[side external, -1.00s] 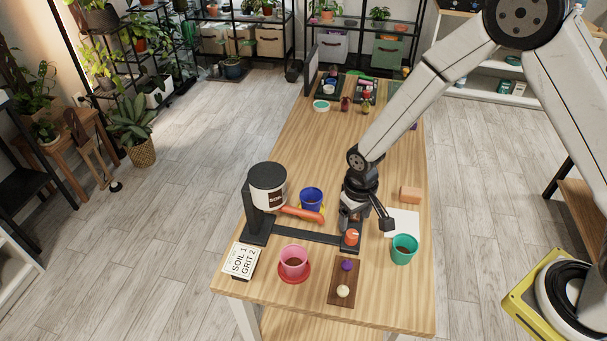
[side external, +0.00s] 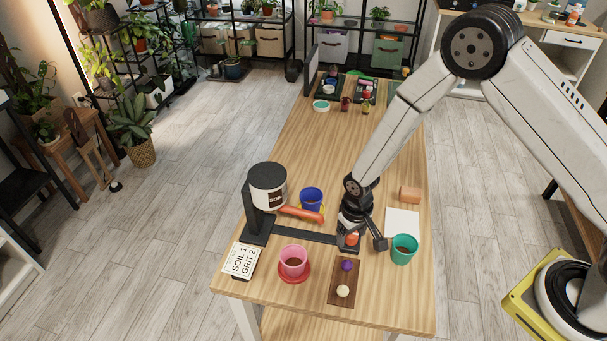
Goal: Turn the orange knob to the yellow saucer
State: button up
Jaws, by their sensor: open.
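The orange knob (side external: 351,240) sits on the right end of a black base bar (side external: 305,236). My gripper (side external: 358,242) is open and down at the knob, with one finger to its right; the other finger is partly hidden, and I cannot tell whether either touches. The yellow saucer (side external: 322,215) shows only as a thin rim under the blue pot (side external: 311,196). An orange chute (side external: 301,213) runs from the soil dispenser (side external: 268,190) toward the front of that pot.
A pink pot (side external: 293,259) on a red saucer (side external: 294,279), a teal pot (side external: 404,249), a brown board (side external: 342,274) with a purple and a cream ball, and a sign (side external: 242,261) stand nearby. A wooden block (side external: 410,194) lies right. The table's middle is clear.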

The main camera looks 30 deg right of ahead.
jog(key=shift+c, duration=0.2)
grip_shut()
jog(key=shift+n, duration=0.5)
jog(key=n, duration=0.4)
jog(key=shift+n, duration=2.4)
